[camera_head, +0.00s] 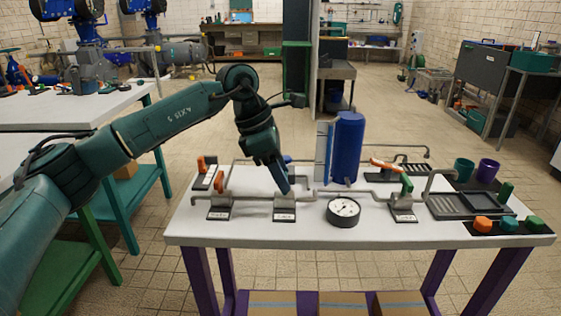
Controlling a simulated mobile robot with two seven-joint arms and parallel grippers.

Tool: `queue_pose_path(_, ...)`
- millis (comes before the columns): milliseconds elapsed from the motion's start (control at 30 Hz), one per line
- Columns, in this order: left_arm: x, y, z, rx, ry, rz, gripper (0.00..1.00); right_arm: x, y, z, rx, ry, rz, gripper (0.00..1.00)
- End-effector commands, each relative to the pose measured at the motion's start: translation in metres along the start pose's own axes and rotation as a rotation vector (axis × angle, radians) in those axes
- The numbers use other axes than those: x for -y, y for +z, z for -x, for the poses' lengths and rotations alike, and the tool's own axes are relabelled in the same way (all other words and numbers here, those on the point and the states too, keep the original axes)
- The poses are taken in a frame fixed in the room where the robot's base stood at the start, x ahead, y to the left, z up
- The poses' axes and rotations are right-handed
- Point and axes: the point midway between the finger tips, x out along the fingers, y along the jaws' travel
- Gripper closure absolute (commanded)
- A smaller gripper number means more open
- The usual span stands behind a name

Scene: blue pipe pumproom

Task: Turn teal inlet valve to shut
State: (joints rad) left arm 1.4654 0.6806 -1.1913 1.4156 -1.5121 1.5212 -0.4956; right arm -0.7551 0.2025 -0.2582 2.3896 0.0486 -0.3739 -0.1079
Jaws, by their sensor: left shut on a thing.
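My left gripper (285,190) reaches down from the left onto the pipework on the white table. It is shut on the handle of the teal inlet valve, just above the middle label plate (284,216). The gripper hides most of this valve, so I cannot tell the handle's angle. The label is too small to read. My right gripper is out of view.
An orange-handled valve (221,181) stands left of the gripper, a green-handled valve (406,184) to the right. A round gauge (343,211) and a blue tank (348,148) are close on the right. Cups (487,170) and coloured knobs (509,225) sit at the right end.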

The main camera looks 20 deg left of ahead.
Motion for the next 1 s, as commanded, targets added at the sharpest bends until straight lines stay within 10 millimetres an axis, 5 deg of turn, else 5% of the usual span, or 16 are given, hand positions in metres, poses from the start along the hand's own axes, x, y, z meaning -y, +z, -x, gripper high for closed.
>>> queue_pose_path(767, -0.0012, -0.0006, 0.0, -0.003, -0.039, -0.1, 0.75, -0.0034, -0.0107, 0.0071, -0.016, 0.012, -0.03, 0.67)
queue_pose_path(800, -0.0012, -0.0005, 0.0, -0.002, -0.039, -0.1, 0.5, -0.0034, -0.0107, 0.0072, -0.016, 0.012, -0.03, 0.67)
queue_pose_path(1000, -0.0012, -0.0003, 0.0, -0.002, -0.039, -0.099, 0.34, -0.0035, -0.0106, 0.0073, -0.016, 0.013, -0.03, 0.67)
